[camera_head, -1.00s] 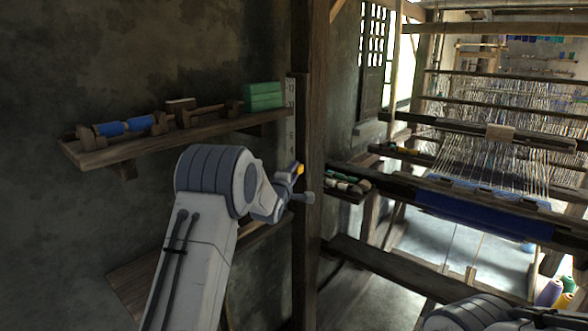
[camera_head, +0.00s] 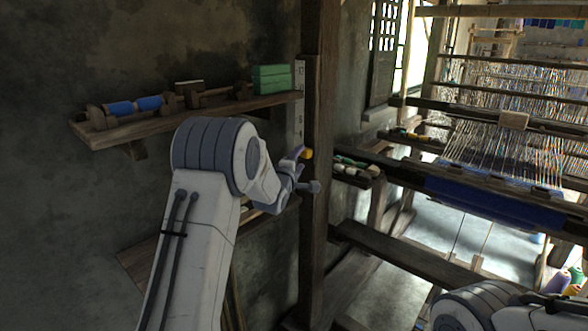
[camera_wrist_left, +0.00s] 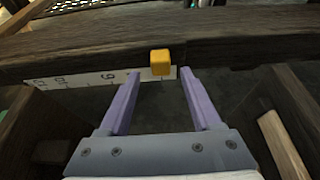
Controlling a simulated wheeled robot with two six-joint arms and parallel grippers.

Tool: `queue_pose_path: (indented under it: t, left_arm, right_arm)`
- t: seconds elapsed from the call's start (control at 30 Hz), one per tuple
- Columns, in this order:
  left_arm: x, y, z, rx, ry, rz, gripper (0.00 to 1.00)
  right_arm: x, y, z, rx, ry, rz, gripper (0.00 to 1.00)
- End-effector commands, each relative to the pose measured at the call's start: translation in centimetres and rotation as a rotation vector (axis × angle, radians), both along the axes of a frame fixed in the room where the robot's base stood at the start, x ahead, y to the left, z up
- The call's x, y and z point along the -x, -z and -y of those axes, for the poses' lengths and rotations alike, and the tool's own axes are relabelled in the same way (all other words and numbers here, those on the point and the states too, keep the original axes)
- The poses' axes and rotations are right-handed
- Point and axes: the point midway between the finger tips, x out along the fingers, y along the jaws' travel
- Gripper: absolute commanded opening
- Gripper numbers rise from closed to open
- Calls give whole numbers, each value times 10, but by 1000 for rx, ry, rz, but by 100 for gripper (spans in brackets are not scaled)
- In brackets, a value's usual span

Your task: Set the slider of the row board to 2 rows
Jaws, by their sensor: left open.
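The row board is a pale strip with dark numbers (camera_head: 299,112) on the side of a dark wooden post; it also shows in the left wrist view (camera_wrist_left: 85,79). Its slider is a small yellow block (camera_head: 307,153), low on the strip, below the number 4. In the left wrist view the slider (camera_wrist_left: 161,62) lies just ahead of and between the fingertips. My left gripper (camera_head: 309,170) is open and empty at the post, with a finger on either side of the slider's line; its fingers are purple in the wrist view (camera_wrist_left: 159,76). I cannot tell whether they touch the slider.
The dark wooden post (camera_head: 322,110) stands close beside my left gripper. Part of my right arm shows at lower right.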

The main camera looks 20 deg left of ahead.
Motion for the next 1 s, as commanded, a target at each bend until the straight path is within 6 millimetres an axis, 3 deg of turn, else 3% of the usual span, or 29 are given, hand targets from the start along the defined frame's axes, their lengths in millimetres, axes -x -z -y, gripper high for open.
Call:
queue_pose_path:
  t: [0.2,0.4,1.0]
  left_arm:
    - [42,1,1,0,-2,1,65]
    - [67,1,3,0,-1,0,65]
    - [73,0,6,-6,3,-6,65]
  right_arm:
    - [0,9,0,0,0,0,50]
    - [0,12,0,0,0,0,50]
    - [0,11,0,0,0,0,50]
